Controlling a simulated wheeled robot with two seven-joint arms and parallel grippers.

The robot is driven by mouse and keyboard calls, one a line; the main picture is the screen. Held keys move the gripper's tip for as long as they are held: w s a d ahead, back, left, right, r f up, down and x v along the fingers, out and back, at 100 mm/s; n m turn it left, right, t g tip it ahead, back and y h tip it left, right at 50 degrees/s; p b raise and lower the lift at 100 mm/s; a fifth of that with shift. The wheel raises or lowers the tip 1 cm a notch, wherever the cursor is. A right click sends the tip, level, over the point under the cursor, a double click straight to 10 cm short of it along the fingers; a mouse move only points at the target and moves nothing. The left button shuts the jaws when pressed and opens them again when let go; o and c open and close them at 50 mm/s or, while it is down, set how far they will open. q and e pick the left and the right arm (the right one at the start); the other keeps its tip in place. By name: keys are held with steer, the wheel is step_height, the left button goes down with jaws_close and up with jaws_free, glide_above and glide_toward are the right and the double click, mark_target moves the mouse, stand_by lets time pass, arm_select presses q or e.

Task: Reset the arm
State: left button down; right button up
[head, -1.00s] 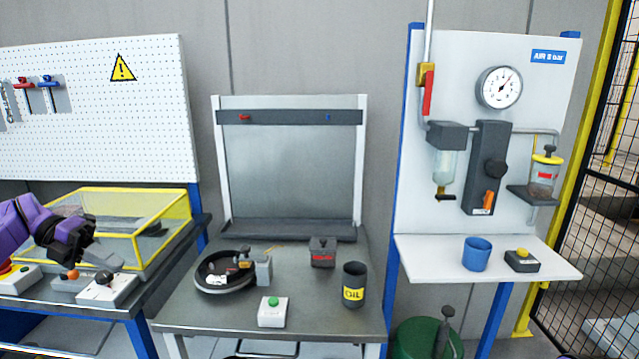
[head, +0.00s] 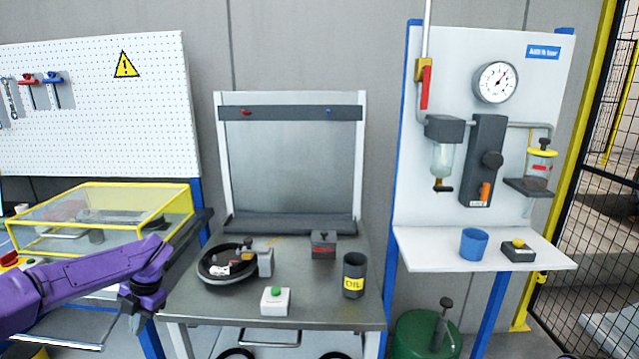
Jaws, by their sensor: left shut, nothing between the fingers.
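My left arm, purple, comes in from the left in the head view. Its gripper (head: 136,318) points down in front of the left edge of the middle table. The gripper is shut and empty, touching nothing that I can see. My right gripper is not in view. The middle table (head: 330,310) holds a black round tray (head: 207,280) with small parts, a white box with a green button (head: 275,300), a dark box with a red label (head: 323,245) and a black oil cup (head: 354,276).
A yellow-framed clear guard (head: 100,257) stands on the left bench beside my arm.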

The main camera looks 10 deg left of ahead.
arm_select(q)
steer(key=s+d+f+m+t+y+b, duration=0.2)
steer(key=d+f+m+t, duration=0.2)
steer(key=d+f+m, duration=0.6)
steer(key=s+d+f+m+t+y+b, duration=0.2)
steer(key=s+d+f+m+t, duration=0.15)
steer(key=d+f+m, duration=0.65)
steer(key=s+d+f+m+g+h+b, duration=0.1)
steer(key=s+f+m, duration=0.3)
steer(key=s, duration=0.8)
steer(key=s+d+f+m+g+h+b, duration=0.1)
steer(key=s+f+m+h+b, duration=0.2)
steer(key=s+f, duration=0.6)
steer(key=s+m, duration=0.2)
steer(key=s, duration=0.1)
steer(key=shift+s+d, duration=0.15)
steer(key=shift+s, duration=0.05)
